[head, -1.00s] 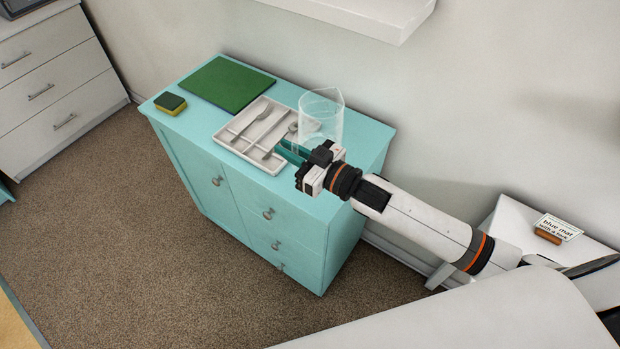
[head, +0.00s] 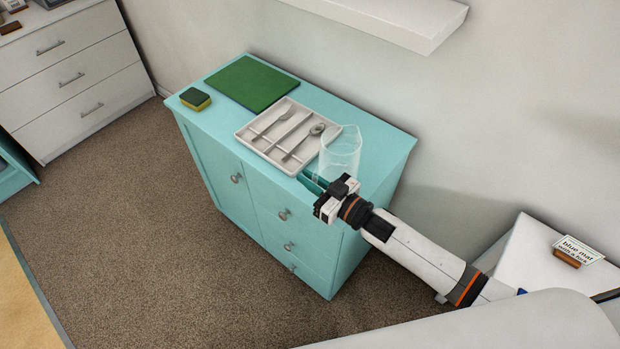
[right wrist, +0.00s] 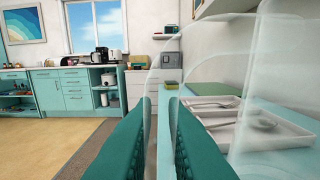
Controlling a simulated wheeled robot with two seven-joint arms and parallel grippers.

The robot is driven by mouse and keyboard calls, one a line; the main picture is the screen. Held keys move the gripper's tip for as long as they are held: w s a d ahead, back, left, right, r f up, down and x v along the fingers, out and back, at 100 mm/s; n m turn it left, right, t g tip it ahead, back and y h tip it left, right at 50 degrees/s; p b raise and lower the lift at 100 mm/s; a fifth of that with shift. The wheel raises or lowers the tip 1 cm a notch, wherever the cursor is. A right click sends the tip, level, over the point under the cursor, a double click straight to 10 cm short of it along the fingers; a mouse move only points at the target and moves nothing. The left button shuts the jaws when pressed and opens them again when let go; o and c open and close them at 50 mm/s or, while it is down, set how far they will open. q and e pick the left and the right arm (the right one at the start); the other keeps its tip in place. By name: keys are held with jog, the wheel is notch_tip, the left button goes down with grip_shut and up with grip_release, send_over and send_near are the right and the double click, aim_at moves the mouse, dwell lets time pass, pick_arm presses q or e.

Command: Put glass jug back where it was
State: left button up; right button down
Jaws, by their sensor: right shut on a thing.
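The clear glass jug (head: 341,150) is at the right end of the teal cabinet (head: 385,150), beside the cutlery tray (head: 245,133). I cannot tell whether its base touches the cabinet top. My right gripper (head: 311,182) is shut on the jug, at its front side. In the right wrist view the jug's clear wall (right wrist: 270,90) fills the right side, and a thin glass part runs between the teal fingers (right wrist: 160,100). The fingers hide part of the hold. My left gripper is not in view.
The tray holds several pieces of cutlery. A green board (head: 252,83) and a yellow-green sponge (head: 195,99) lie toward the cabinet's left end. A white shelf (head: 390,20) juts from the wall above. A small sign (head: 579,250) stands on a white surface at right.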

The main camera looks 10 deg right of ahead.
jog(key=c, duration=1.8)
grip_release()
jog(key=shift+f, duration=0.15)
jog(key=o, duration=0.3)
jog(key=shift+o, duration=0.2)
jog(key=b+v, duration=0.1)
jog(key=v, duration=1.1)
jog(key=shift+r+b, duration=0.2)
jog(key=shift+b, duration=0.2)
